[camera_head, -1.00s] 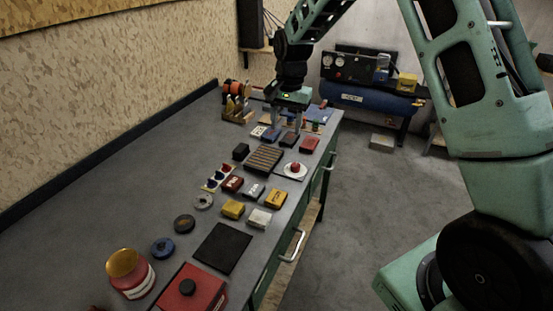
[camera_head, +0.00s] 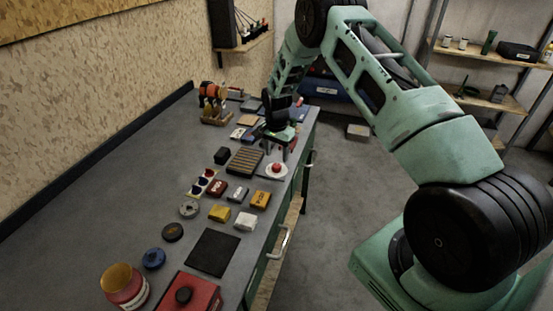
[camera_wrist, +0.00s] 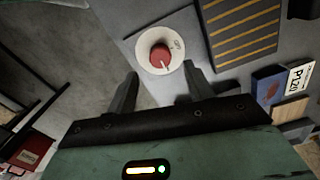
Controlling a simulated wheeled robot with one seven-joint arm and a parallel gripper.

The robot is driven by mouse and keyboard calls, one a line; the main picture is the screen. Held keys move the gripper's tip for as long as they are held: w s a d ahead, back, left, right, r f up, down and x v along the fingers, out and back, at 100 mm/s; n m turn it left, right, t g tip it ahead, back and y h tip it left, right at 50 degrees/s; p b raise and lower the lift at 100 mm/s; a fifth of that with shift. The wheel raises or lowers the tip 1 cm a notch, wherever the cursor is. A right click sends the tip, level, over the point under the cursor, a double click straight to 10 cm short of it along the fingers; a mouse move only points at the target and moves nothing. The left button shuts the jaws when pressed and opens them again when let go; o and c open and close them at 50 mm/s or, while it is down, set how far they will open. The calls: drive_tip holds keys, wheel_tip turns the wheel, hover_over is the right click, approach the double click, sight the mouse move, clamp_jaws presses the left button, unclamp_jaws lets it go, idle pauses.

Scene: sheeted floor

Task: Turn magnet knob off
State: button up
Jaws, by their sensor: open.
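The magnet knob (camera_head: 276,168) is red on a round white dial, on a light plate near the bench's right edge. In the wrist view the red knob (camera_wrist: 160,55) shows a white pointer line aimed to the lower right, and the dial (camera_wrist: 145,44) has small dark marking too small to read. My gripper (camera_head: 277,154) is open and empty, just behind the knob in the head view. In the wrist view its fingertips (camera_wrist: 161,72) point toward the dial, one to either side of the knob, apart from it.
A striped dark block (camera_head: 244,162) lies left of the knob. A blue box (camera_wrist: 268,88) and a P120 pack (camera_wrist: 299,76) lie beside my gripper.

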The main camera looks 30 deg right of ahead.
sight(277, 165)
drive_tip(key=shift+f+p, duration=0.6)
drive_tip(key=shift+f, duration=1.95)
drive_tip(key=c, duration=1)
